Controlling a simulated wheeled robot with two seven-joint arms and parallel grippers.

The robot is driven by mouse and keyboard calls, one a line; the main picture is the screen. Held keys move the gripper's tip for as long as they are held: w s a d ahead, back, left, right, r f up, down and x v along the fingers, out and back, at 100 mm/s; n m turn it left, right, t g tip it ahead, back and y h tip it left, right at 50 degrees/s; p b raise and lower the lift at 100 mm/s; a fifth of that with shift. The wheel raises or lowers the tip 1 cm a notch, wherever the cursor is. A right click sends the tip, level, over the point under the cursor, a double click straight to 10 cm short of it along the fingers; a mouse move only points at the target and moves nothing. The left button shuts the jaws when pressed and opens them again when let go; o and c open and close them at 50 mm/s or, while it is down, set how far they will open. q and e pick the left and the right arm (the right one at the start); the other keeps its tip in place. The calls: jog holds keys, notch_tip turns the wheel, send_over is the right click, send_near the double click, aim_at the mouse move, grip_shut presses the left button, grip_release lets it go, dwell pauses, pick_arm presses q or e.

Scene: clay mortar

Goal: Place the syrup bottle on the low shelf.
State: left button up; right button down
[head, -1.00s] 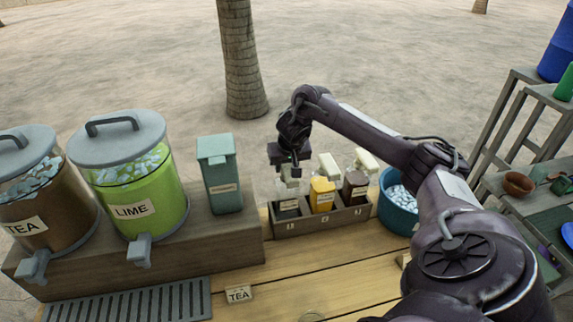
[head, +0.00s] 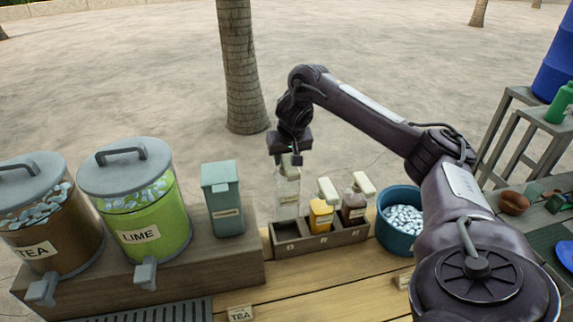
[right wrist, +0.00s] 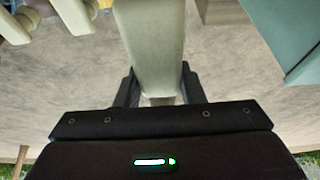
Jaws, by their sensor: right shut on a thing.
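My right gripper (head: 290,160) is shut on the pale pump top of a clear, empty-looking syrup bottle (head: 288,200). The bottle hangs upright, its lower end at or just above the left compartment of the wooden bottle tray (head: 325,242). In the right wrist view the pale pump top (right wrist: 150,45) sits between the two dark fingers of the right gripper (right wrist: 158,90). Grey tiered shelving (head: 520,92) stands at the right; I cannot tell which board is the low shelf. My left gripper is not in view.
A yellow bottle (head: 321,215) and a brown bottle (head: 353,207) stand in the tray. A blue ice bucket (head: 401,240) is right of it. A teal box (head: 224,200) and the lime dispenser (head: 145,225) are left. Brown bowls (head: 513,203) sit at the right.

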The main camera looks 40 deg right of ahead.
notch_tip(320, 180, up, 8)
jog(key=p, duration=0.4)
